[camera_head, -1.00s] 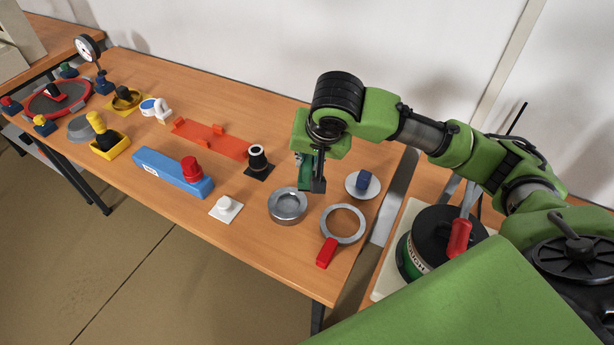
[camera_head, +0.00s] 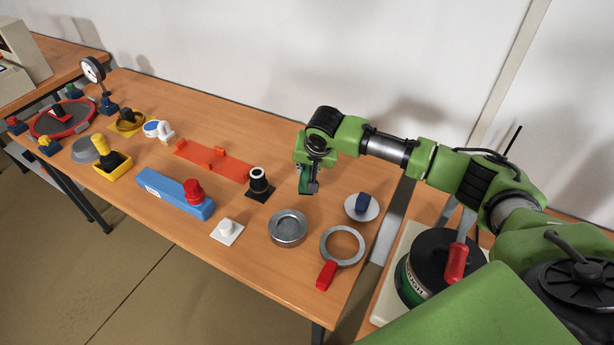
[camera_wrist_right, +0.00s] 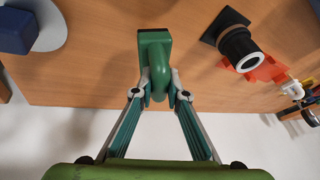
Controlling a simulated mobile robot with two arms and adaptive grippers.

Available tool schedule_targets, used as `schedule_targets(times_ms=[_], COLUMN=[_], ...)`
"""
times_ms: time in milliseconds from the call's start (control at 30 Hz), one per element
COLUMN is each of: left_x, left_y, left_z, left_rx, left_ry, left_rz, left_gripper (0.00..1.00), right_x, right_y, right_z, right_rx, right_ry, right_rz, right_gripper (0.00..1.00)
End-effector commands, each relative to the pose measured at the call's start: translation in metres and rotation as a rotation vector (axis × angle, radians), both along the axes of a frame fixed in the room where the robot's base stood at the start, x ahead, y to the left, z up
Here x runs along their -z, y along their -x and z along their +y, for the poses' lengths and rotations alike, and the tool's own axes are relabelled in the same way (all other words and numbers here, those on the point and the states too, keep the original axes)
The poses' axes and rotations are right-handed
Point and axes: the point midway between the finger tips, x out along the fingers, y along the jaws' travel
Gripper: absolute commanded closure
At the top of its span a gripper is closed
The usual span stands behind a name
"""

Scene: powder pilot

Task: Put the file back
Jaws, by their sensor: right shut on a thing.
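My right gripper (camera_head: 311,188) is shut on a green block with a rounded handle, which I take to be the file (camera_head: 303,181). It is held above the table, behind the round metal dish. In the right wrist view the fingertips (camera_wrist_right: 158,97) close on the handle of the file (camera_wrist_right: 154,45) from both sides, and its flat block points away from the palm. The wooden table (camera_head: 265,270) below it looks clear. I cannot tell which spot or holder belongs to the file. My left gripper is not in view.
Near the held piece are a black cylinder on a dark base (camera_head: 259,181), a metal dish (camera_head: 288,226), a white disc with a blue block (camera_head: 362,206) and a red-handled ring (camera_head: 342,244). An orange rack (camera_head: 214,160) and a blue case (camera_head: 172,194) lie left. A wall stands behind.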

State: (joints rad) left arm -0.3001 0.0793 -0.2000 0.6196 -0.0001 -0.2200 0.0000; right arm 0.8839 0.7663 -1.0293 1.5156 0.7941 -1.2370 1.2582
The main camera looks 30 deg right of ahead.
Motion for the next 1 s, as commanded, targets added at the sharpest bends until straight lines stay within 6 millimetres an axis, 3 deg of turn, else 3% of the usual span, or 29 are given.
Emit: schedule_targets(times_ms=[233, 600, 633, 700, 1000], left_x=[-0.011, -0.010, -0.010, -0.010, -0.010], left_y=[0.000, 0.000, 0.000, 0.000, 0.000], left_z=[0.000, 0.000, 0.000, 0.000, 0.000], left_rx=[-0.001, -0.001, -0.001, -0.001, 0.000], left_ry=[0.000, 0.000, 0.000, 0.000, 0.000], left_rz=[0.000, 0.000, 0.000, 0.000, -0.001], left_gripper=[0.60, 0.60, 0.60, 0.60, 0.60], right_x=[0.029, 0.035, 0.035, 0.035, 0.034], right_y=[-0.001, -0.001, -0.001, -0.001, -0.001], right_z=[-0.001, -0.001, -0.001, -0.001, -0.001], right_rx=[0.000, 0.000, 0.000, 0.000, 0.000], right_ry=[0.002, 0.000, 0.000, 0.001, 0.001], right_rz=[0.000, 0.000, 0.001, 0.001, 0.001], right_gripper=[1.00, 1.00, 0.81, 0.69, 0.69])
